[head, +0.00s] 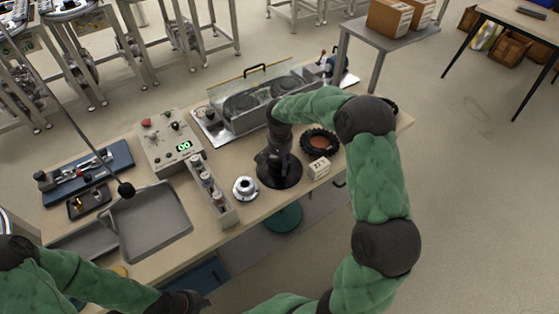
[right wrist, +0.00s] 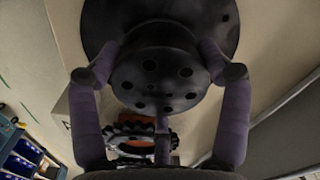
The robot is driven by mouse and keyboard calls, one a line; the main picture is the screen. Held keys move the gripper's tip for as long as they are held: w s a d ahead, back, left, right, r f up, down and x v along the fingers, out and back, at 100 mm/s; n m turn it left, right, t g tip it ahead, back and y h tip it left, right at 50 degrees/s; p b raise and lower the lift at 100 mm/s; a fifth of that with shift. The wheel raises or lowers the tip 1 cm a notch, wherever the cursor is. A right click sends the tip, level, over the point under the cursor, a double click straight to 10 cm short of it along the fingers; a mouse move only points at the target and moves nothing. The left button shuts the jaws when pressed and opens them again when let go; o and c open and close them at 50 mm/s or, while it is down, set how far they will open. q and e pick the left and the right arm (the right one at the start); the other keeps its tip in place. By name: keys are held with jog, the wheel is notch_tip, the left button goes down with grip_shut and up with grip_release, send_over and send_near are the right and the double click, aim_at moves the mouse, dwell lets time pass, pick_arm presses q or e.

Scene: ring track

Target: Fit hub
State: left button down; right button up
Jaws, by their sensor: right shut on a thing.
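A dark hub-like piece with a ring of bolt holes and a wide round flange (right wrist: 160,78) fills the upper middle of the right wrist view. My right gripper (head: 275,158) is shut on its narrower part, with purple fingers on both sides of it. In the head view the black flange (head: 280,178) is at the table's front edge, below the gripper. I cannot tell whether it touches the table. A silver flanged piece (head: 245,188) stands on the table just left of it. My left gripper (head: 185,302) is low at the picture's bottom, away from the objects; its fingers are unclear.
A black toothed ring (head: 319,142) and a small pale labelled box (head: 319,169) lie right of the held piece. A narrow rack (head: 210,193), a control box with a green display (head: 168,142), grey trays (head: 155,222) and a clear-covered machine (head: 262,100) take up the rest.

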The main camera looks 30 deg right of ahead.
aim_at(280, 159)
jog(key=shift+f, duration=0.35)
jog(key=o, duration=1.6)
jog(key=shift+o, duration=0.4)
jog(key=shift+f, duration=0.1)
notch_tip(280, 159, up, 12)
